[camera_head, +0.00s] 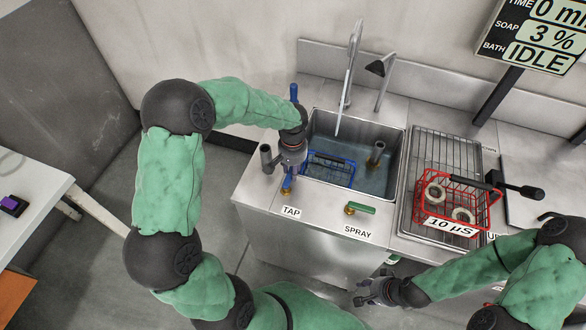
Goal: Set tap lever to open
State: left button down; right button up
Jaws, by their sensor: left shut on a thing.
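The tap lever (287,178) is blue and sits on a brass valve behind the TAP label (291,212), at the sink's front left corner. My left gripper (287,170) reaches down over it from above and is shut on it. The gripper and wrist hide much of the lever, so its exact angle is hard to tell. The tall tap spout (349,75) stands behind the sink (400,150). I cannot make out a stream from it. My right gripper (364,292) is low in front of the cabinet, empty and apparently open.
A green spray lever (360,208) lies right of the tap lever. A red basket (476,222) with rings stands on the right drainer. A sign (540,38) reads IDLE.

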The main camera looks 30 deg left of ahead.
pick_arm(q)
jog(key=c, duration=0.9)
grip_release()
notch_tip(320, 180, up, 12)
